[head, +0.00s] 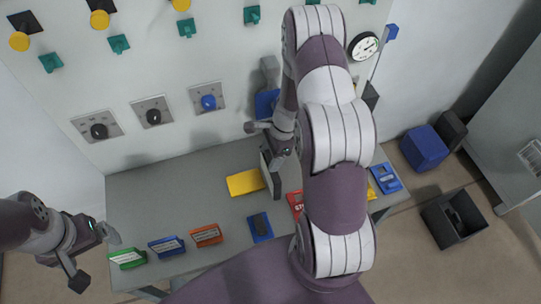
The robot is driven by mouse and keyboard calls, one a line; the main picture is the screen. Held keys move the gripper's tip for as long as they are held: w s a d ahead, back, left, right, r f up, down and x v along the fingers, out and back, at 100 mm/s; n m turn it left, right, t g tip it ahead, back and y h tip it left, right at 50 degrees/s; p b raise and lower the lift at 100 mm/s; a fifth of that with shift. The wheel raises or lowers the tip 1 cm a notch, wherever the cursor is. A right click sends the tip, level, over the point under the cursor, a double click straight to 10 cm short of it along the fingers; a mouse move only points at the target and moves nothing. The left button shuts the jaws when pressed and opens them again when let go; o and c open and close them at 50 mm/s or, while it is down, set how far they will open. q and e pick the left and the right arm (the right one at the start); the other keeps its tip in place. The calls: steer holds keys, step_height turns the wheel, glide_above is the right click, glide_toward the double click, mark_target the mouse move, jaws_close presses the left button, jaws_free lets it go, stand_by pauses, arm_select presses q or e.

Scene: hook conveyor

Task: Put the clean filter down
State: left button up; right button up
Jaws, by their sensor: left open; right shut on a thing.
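My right gripper (268,140) is above the back of the grey table, in front of the wall panel. It is shut on a thin grey and dark slab, seen nearly edge-on, which I take to be the clean filter (271,176). The slab hangs below the gripper, beside the right end of a flat yellow piece (245,182) on the table. I cannot tell whether its lower edge touches the table. My arm hides part of the area to its right. My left gripper (95,258) is open and empty, off the table's left end.
On the grey table (190,184) are green (128,259), blue (167,246) and orange (207,235) labelled holders, a blue tray (260,227) and a red item (295,204). The wall carries knobs and a gauge (363,46). A black bin (455,217) stands at right.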

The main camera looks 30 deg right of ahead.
steer(key=shift+s+d+f, duration=0.1)
steer(key=shift+s+f, duration=0.15)
steer(key=shift+f, duration=0.45)
steer(key=shift+w+f, duration=0.15)
steer(key=shift+f, duration=0.05)
steer(key=o, duration=1.3)
steer(key=shift+o, duration=1)
arm_select(q)
steer(key=shift+s, duration=0.3)
